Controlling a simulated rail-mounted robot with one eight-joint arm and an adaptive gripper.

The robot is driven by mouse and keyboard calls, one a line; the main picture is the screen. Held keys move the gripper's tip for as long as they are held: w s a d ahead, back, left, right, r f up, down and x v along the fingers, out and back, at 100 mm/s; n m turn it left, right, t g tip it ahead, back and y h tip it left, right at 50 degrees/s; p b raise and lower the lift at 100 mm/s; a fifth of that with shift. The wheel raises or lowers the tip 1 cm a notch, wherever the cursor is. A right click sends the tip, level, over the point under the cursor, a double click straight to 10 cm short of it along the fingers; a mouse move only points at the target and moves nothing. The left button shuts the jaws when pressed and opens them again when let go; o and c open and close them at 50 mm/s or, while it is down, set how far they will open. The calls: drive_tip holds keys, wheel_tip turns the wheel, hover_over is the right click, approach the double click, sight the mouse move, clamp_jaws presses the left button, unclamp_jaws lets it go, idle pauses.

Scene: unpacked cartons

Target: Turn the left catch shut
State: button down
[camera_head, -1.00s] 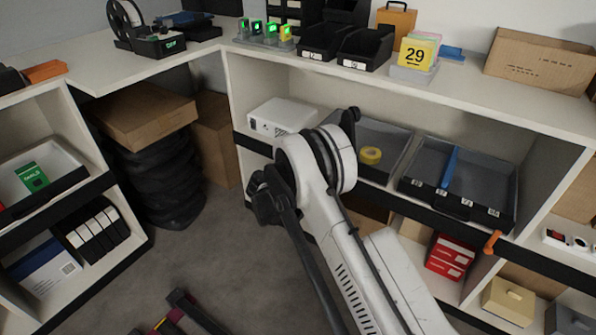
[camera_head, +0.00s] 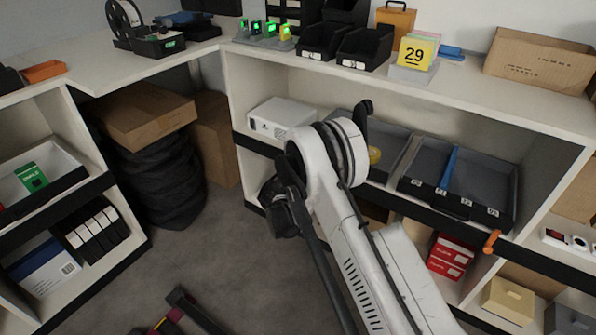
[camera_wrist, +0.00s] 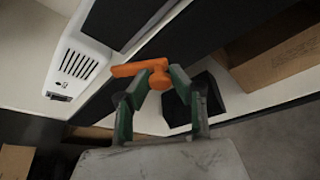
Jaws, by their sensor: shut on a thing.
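The left catch (camera_wrist: 139,68) is an orange turn handle, seen in the wrist view at the dark shelf edge. Its bar points to the left, and more orange shows between my fingers. My gripper (camera_wrist: 155,88) has a green-grey finger on each side of the catch and is shut on it. In the head view my white arm hides the left catch and my fingertips. Another orange catch (camera_head: 491,242) shows there at the right end of the black shelf edge, hanging tilted downward.
A white boxy device (camera_head: 281,118) stands on the shelf left of my arm; it also shows in the wrist view (camera_wrist: 80,66). A grey tray (camera_head: 484,177) with a blue divider lies to the right. Red boxes (camera_head: 450,258) stand below. Open floor (camera_head: 240,270) lies left of my arm.

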drive_tip(key=m+t, duration=0.1)
drive_tip(key=m, duration=0.1)
drive_tip(key=m+t+y, duration=0.1)
drive_tip(key=m, duration=0.2)
drive_tip(key=m+t, duration=0.1)
drive_tip(key=m, duration=0.2)
drive_tip(key=shift+s+d+f+t+y, duration=0.1)
drive_tip(key=shift+f+t+y, duration=0.2)
drive_tip(key=shift+t+y, duration=0.1)
drive_tip(key=shift+m, duration=0.4)
drive_tip(key=c, duration=1.5)
unclamp_jaws()
drive_tip(key=shift+r, duration=0.15)
